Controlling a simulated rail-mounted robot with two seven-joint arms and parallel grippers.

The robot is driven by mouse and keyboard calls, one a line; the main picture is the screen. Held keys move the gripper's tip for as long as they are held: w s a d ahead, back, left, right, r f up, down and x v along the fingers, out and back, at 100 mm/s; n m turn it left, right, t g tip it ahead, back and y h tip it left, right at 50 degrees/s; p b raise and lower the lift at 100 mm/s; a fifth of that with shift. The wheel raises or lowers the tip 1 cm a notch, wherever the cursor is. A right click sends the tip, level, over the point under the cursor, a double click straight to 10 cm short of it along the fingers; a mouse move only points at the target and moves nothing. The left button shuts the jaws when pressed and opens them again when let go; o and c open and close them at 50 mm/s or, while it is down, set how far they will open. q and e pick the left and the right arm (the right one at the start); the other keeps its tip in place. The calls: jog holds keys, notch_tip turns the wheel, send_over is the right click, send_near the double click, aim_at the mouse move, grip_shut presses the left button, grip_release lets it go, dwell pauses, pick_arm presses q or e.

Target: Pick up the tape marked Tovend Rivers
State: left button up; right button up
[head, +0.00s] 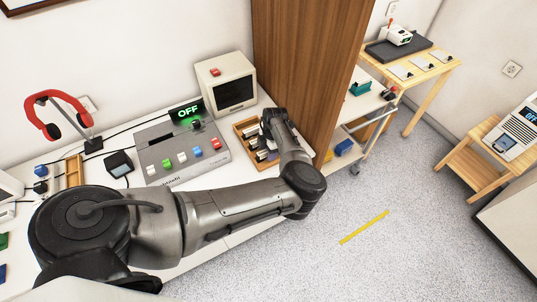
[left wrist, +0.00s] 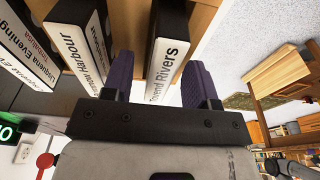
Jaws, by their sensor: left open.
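The tape marked Tovend Rivers (left wrist: 168,66) has a black case and a white label. In the left wrist view it stands between the two purple fingers of my open left gripper (left wrist: 160,78). The gripper's body hides the label's near end. A gap shows beside the left finger; I cannot tell whether either finger touches the tape. In the head view my left gripper (head: 270,138) is over the wooden tape rack (head: 240,128), and labels are too small to read there. My right gripper is not in view.
Other tapes, one marked Harbour (left wrist: 80,42) and one marked Evening (left wrist: 25,45), stand left of it in the wrist view. A grey console (head: 183,150) with coloured buttons and an OFF sign, a small monitor (head: 228,85) and a tall wooden panel (head: 300,60) surround the rack.

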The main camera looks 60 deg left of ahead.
pick_arm(q)
jog(key=shift+f, duration=0.25)
jog(key=shift+c, duration=0.2)
dwell(0.3)
grip_shut()
jog(key=shift+r, duration=0.1)
dwell(0.3)
